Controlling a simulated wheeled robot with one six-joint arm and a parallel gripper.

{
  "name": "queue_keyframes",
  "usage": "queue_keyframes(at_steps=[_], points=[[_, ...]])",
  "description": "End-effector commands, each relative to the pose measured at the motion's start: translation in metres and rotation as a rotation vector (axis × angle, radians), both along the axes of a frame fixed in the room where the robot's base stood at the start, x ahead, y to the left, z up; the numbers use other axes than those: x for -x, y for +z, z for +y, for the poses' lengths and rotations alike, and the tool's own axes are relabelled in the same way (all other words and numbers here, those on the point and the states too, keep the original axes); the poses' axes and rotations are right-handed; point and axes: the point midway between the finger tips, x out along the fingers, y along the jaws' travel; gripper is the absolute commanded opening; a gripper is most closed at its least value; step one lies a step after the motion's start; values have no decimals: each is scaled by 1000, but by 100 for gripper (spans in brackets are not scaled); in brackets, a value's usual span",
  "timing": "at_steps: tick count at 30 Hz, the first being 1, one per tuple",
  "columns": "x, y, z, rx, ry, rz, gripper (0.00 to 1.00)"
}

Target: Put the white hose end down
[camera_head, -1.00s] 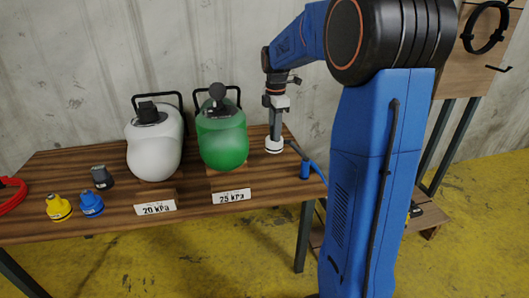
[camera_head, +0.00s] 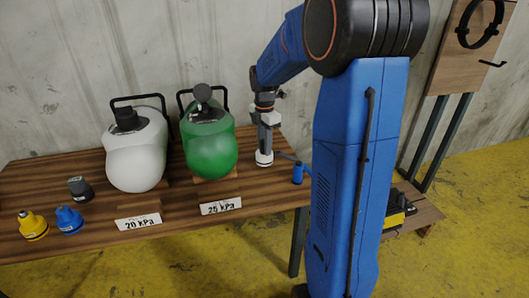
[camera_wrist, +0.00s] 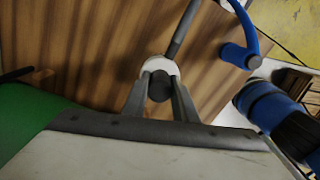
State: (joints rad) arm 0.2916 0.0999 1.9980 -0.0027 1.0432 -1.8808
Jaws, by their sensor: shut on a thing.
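The white hose end (camera_head: 264,158) is a short white ring-shaped fitting at the right end of the wooden table (camera_head: 90,222), right of the green canister. My gripper (camera_head: 264,147) points down over it. In the wrist view my gripper (camera_wrist: 160,86) has its two grey fingers on either side of the white hose end (camera_wrist: 157,67), shut on it. The fitting has a dark round centre, and a dark hose runs from it up the picture. It is at or just above the tabletop; I cannot tell whether it touches.
A green canister (camera_head: 210,152) and a white canister (camera_head: 136,163) stand left of my gripper. A blue handle (camera_head: 297,173) is close on the right, near the table's edge. Yellow (camera_head: 33,226), blue (camera_head: 69,220) and black (camera_head: 80,188) fittings stand further left.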

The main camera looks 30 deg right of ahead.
Motion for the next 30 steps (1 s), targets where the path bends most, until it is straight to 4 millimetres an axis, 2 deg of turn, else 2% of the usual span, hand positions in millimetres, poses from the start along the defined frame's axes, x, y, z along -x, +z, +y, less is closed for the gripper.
queue_keyframes(at_steps=[6, 18, 19, 21, 30], points=[[0, -27, 0, -1, 0, 2, 0], [0, -32, 0, 0, 0, 0, 0], [0, -31, 0, 0, 0, 0, 32], [0, -31, 0, 0, 0, 0, 44], [0, -30, 0, 0, 0, 0, 44]])
